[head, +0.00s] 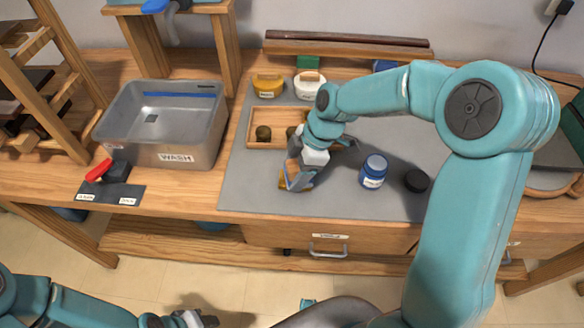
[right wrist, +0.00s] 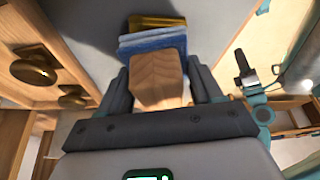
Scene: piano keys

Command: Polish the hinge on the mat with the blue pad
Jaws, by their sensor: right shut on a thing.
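My right gripper (head: 297,172) is over the grey mat (head: 255,195), near its front edge. In the right wrist view it is shut on the wooden block (right wrist: 158,80) of the blue pad (right wrist: 152,43). The brass hinge (right wrist: 157,21) shows just past the pad, partly hidden by it. The pad is at or very near the hinge; I cannot tell if they touch. In the head view the gripper hides most of the hinge. My left gripper (head: 195,320) is at the bottom edge, away from the table, its fingers unclear.
A wooden tray (head: 249,130) with brass knobs (head: 263,133) lies behind my right gripper. A metal WASH basin (head: 190,143) stands left.

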